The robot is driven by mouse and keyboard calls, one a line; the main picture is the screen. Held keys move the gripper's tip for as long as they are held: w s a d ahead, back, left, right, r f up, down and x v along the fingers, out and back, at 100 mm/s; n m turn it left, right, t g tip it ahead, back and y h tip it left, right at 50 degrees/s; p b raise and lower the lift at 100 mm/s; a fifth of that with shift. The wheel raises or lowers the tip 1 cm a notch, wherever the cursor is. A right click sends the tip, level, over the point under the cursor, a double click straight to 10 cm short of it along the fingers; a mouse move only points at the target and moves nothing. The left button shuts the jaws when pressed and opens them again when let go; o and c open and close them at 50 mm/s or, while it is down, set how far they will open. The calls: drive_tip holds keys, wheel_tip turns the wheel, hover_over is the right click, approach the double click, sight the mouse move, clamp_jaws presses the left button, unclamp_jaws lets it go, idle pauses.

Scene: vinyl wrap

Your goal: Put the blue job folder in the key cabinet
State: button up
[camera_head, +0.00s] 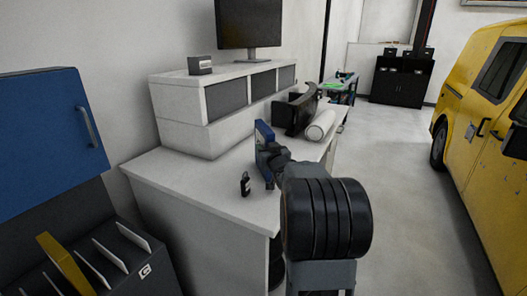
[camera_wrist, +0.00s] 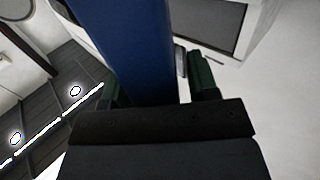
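The blue job folder (camera_head: 264,136) stands upright on or just above the white desk. My gripper (camera_head: 272,160) reaches to it from the front. In the wrist view the blue folder (camera_wrist: 130,45) lies between the two dark green fingers of my gripper (camera_wrist: 157,85). A narrow gap shows between the folder and the right finger, and the left finger is partly hidden at the folder's edge. The gripper looks open around the folder. A cabinet with a blue door (camera_head: 50,140) is at the far left, with slots below it; I take it for the key cabinet.
A black tagged fob (camera_head: 245,184) lies on the white desk (camera_head: 190,180) near the gripper. A white roll (camera_head: 320,126) and a dark curved object (camera_head: 295,112) lie behind the folder. A monitor (camera_head: 248,22) stands on the shelf. Floor is clear toward the yellow van (camera_head: 490,130).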

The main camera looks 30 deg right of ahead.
clamp_jaws()
drive_tip(key=shift+r, duration=0.1)
